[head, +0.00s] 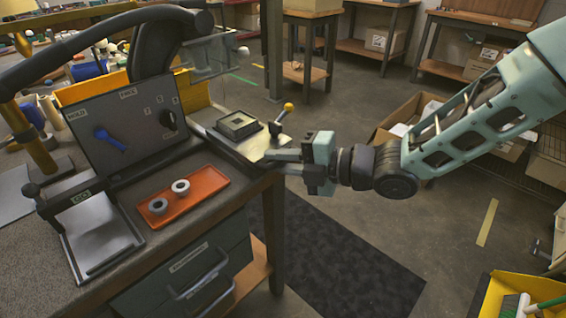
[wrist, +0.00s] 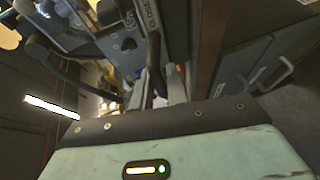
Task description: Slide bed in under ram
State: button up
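The bed (head: 239,125) is a grey block with a square recess, on a pale metal plate (head: 262,146) at the bench's right end. A lever with a yellow ball knob (head: 288,107) stands at its right. The bed sits to the right of the press's dark panel (head: 120,125), out from under the press head. I cannot make out the ram itself. My gripper (head: 268,162) is at the plate's right edge, below the lever, pointing left. Its fingers look apart with nothing clearly held. In the wrist view the fingers (wrist: 161,90) show a gap, with a dark rod beyond.
An orange tray (head: 183,196) with two white rings lies at the bench front. A hinged black-handled fixture (head: 95,228) stands left of it. Drawers (head: 190,270) are below. Open floor and a dark mat (head: 330,255) lie right of the bench.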

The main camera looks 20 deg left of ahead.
jog(key=shift+o, duration=1.1)
jog(key=v, duration=1.7)
jog(key=shift+d, duration=0.25)
jog(key=shift+w, duration=0.1)
